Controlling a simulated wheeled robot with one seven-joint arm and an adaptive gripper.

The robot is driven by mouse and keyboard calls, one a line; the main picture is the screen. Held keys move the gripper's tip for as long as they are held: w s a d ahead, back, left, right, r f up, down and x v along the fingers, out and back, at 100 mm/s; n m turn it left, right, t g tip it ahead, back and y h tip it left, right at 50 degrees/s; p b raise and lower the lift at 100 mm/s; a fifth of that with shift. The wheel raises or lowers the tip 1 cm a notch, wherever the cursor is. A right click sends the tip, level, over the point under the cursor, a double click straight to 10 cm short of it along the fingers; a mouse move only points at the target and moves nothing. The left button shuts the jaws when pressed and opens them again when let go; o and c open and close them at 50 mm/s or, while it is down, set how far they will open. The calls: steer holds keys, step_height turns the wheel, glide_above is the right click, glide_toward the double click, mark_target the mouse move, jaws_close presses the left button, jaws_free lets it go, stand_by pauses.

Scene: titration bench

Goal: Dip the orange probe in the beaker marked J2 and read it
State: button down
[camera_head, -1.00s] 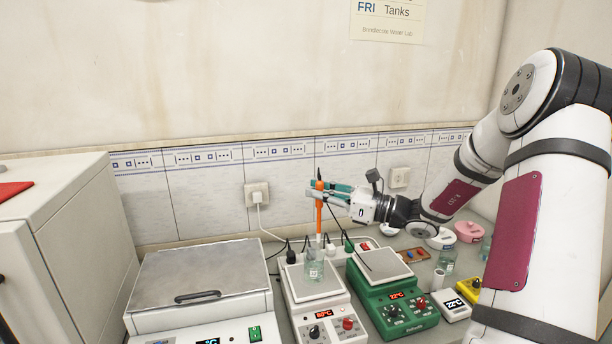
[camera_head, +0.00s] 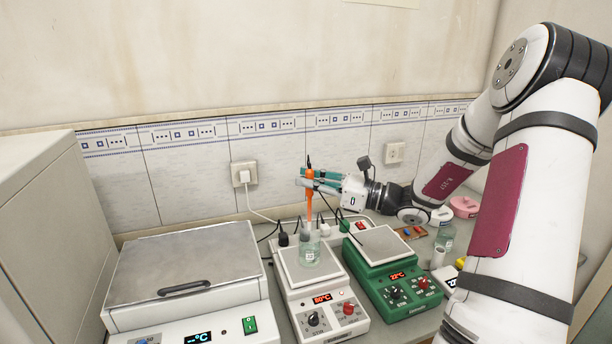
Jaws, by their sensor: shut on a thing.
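My gripper (camera_head: 312,183) is shut on the orange probe (camera_head: 309,203) and holds it upright. The probe's lower end reaches down to a small glass beaker (camera_head: 309,254) on the plate of the white hotplate (camera_head: 327,306). The tip looks to be within the beaker's mouth, but I cannot tell how deep it is. The beaker holds a clear pale liquid and bears a small white label, too small to read. The hotplate's display shows what looks like 50 °C in red.
A green hotplate (camera_head: 398,290) stands to the right with an empty plate. A large white heating unit (camera_head: 190,262) stands to the left. A glass bottle (camera_head: 445,238), a white cup (camera_head: 438,258) and a pink object (camera_head: 464,207) stand at the right. Cables and a power strip lie behind.

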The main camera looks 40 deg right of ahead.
mark_target(309, 221)
steer(key=shift+f+b, duration=1.25)
steer(key=shift+f, duration=2.85)
stand_by(1.2)
steer(key=shift+r+p, duration=3.05)
steer(key=shift+r, duration=1.8)
steer(key=shift+s, duration=0.1)
